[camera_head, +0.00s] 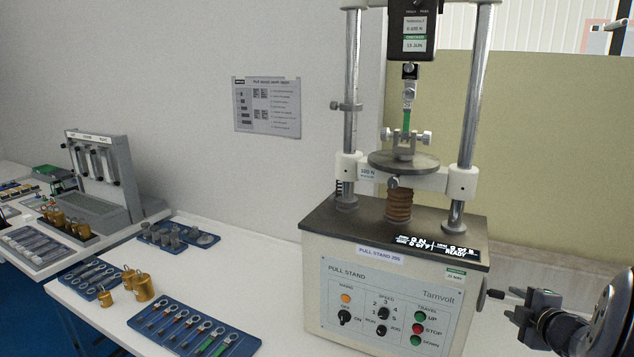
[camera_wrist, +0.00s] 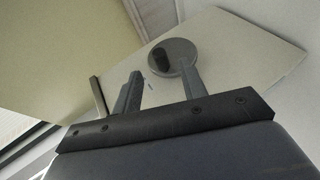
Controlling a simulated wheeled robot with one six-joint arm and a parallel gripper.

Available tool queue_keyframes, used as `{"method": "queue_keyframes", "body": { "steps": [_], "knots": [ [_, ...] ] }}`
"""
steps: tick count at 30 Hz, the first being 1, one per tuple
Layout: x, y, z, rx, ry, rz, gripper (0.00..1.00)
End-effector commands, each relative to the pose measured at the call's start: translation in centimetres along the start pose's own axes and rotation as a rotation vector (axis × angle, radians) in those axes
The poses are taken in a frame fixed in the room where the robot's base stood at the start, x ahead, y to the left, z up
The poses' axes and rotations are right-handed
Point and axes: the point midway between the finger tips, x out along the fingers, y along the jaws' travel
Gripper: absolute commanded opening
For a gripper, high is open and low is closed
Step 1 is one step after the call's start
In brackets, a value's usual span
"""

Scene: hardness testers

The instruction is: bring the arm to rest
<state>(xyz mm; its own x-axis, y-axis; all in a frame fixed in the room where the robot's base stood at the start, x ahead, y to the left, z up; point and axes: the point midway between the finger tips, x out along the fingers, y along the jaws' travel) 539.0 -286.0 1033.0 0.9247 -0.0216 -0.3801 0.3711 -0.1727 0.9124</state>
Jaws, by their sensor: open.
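My gripper (camera_head: 519,303) is at the right edge in the head view, beside the right side of the pull stand (camera_head: 345,315). In the wrist view, the two fingers of my gripper (camera_wrist: 158,72) stand apart with nothing visibly held between them. A green strip (camera_head: 406,120) hangs upright from the stand's upper grip down to the lower clamp (camera_head: 405,140).
A knob with a handle (camera_head: 498,294) projects from the stand's right side, close to my fingers. Brass weights (camera_head: 138,286), a blue tray of ringed strips (camera_head: 160,308) and a grey rack (camera_head: 100,165) lie left. The white tabletop (camera_head: 265,285) between is clear.

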Motion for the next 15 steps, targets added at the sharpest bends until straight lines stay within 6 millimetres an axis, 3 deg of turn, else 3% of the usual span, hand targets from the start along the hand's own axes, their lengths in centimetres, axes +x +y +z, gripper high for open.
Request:
{"method": "queue_keyframes", "body": {
  "steps": [3,15],
  "knots": [
    [-2.4,0.1,0.1,-0.001,-0.003,0.002,0.4],
    [5.5,0.0,-0.1,0.0,0.004,-0.002,0.4]
  ]
}}
